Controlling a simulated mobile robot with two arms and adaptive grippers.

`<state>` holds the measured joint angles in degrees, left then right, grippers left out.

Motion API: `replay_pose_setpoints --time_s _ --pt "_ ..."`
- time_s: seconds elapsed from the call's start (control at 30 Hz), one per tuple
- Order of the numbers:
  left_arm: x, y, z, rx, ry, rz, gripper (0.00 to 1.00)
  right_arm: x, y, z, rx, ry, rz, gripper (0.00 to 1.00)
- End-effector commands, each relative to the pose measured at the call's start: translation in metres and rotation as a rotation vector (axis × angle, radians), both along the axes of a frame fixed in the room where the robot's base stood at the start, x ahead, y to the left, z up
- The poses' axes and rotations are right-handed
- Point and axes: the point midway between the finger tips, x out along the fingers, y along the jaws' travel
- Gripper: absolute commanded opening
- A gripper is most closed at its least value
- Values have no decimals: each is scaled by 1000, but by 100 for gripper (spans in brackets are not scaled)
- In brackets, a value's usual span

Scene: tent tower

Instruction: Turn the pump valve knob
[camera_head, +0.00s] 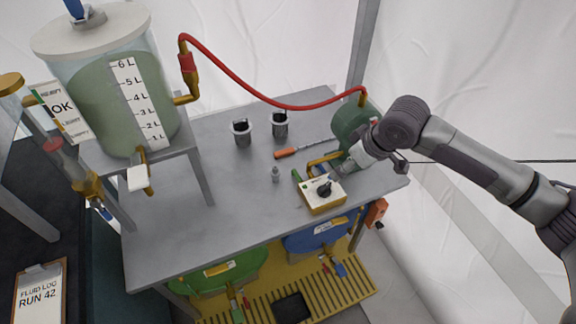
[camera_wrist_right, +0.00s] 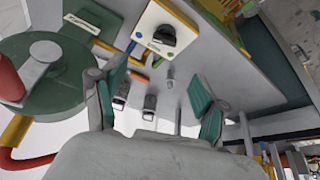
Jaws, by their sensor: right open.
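The pump valve knob (camera_head: 324,189) is a black knob on top of a small white and yellow box (camera_head: 322,205) on the grey table. In the right wrist view the knob (camera_wrist_right: 164,36) sits ahead of my fingers, near the top of the picture. My right gripper (camera_head: 339,172) is just behind the box in the head view. Its green-padded fingers (camera_wrist_right: 157,76) are spread, with nothing between them, and appear apart from the knob. The green round pump (camera_head: 352,124) stands beside my right wrist, partly hidden by it. My left gripper is not in view.
A red hose (camera_head: 270,99) runs from the large tank (camera_head: 100,85) to the pump. Two grey cups (camera_head: 242,134), an orange-handled tool (camera_head: 286,153) and a small grey piece (camera_head: 275,175) stand on the table (camera_head: 180,228). Its front left is clear. Green and blue drums are below.

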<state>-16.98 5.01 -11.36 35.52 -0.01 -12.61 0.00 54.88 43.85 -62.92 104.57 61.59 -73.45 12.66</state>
Motion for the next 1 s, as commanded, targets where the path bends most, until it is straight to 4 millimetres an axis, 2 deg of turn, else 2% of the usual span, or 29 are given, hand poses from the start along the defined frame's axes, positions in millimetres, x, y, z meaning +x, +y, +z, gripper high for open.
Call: replay_pose_setpoints --time_s 0.1,0.23,0.47,0.7,0.87,1.0 --pt "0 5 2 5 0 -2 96 -9 -3 8 -24 17 18 73" --pt "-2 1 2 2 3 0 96 -8 1 -2 -24 23 20 73" --pt "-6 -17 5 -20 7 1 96 5 13 -44 -24 22 20 73" --pt "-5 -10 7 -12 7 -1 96 19 25 -89 -23 19 21 73" --pt "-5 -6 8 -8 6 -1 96 25 30 -109 -22 19 20 73" --pt "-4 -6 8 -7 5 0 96 28 33 -117 -22 16 21 73"
